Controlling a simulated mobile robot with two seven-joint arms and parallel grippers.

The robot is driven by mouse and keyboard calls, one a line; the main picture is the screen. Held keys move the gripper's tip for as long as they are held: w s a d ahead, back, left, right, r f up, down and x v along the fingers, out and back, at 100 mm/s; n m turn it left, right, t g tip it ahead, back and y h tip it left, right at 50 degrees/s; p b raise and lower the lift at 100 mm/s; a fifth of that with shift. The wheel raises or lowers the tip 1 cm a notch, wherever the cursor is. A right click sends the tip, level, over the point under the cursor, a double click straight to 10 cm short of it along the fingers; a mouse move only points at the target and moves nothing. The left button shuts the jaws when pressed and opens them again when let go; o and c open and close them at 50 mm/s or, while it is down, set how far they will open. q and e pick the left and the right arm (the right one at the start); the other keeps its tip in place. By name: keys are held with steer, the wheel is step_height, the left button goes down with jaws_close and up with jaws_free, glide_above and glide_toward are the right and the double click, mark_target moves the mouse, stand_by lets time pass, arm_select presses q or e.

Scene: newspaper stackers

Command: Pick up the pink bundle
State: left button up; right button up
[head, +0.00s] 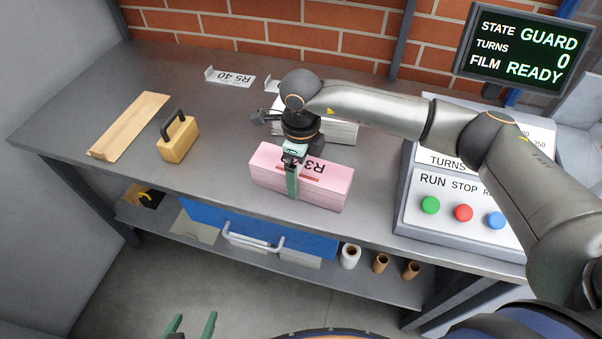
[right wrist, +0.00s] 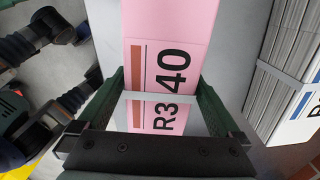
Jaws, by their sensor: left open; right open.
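The pink bundle (head: 325,178) lies flat on the workbench, a stack of pink sheets marked R3 40 on top. It also shows in the right wrist view (right wrist: 170,25), with a pale strap across it. My right gripper (head: 291,172) is above the bundle, pointing down. One green finger hangs in front of its near face. In the right wrist view the open fingers (right wrist: 168,108) are on either side of the bundle; I cannot tell whether they touch it. My left gripper (head: 192,326) is open and empty at the bottom edge of the head view, away from the bench.
A white bundle (head: 342,132) lies just behind the pink one, partly hidden by my right arm. A wooden block with a handle (head: 178,140) and a brown flat strip (head: 130,124) lie left. A button console (head: 410,222) stands right.

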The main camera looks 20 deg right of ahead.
steer(key=shift+f, duration=0.85)
steer(key=shift+c, duration=0.2)
jaws_close()
steer(key=shift+w+r, duration=0.1)
steer(key=shift+r, duration=0.1)
